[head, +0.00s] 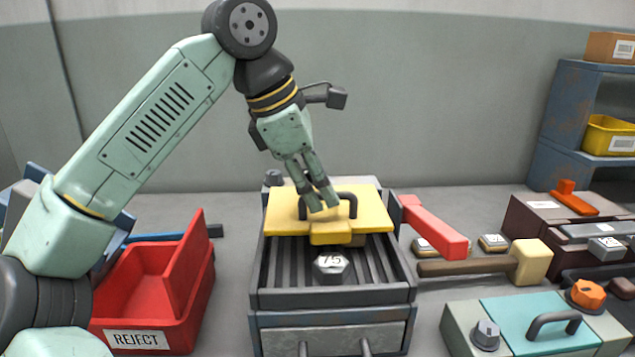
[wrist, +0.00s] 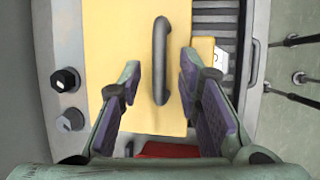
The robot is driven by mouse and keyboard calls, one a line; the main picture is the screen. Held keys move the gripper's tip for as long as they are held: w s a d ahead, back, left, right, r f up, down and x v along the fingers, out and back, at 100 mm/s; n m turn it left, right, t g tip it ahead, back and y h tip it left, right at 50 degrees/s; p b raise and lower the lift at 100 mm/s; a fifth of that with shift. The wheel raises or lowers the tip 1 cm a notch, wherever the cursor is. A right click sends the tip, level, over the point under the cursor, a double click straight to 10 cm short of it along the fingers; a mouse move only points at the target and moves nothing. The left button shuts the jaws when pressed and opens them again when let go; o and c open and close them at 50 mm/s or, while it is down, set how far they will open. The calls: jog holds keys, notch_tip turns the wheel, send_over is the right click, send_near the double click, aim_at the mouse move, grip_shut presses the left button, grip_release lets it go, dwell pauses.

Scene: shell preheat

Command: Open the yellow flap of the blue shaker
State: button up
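The blue-grey shaker (head: 333,319) stands at the middle of the bench. Its yellow flap (head: 370,218) lies flat over the rear part of the slatted top, with a yellow tab at its front edge. A dark bar handle (head: 352,205) stands up from the flap; it also shows in the wrist view (wrist: 161,60). My gripper (head: 323,203) is above the flap at the handle. In the wrist view my gripper (wrist: 160,75) is open, its two fingers on either side of the handle with gaps. Whether the fingertips reach handle depth is unclear.
A hex weight marked 75 (head: 331,267) sits on the slats before the flap. A red REJECT bin (head: 137,308) stands left. A red bar (head: 434,228) and a mallet (head: 527,262) lie close on the right. A teal-lidded box (head: 515,312) is front right.

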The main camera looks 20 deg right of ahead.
jog(key=shift+c, duration=0.2)
grip_shut()
dwell(0.6)
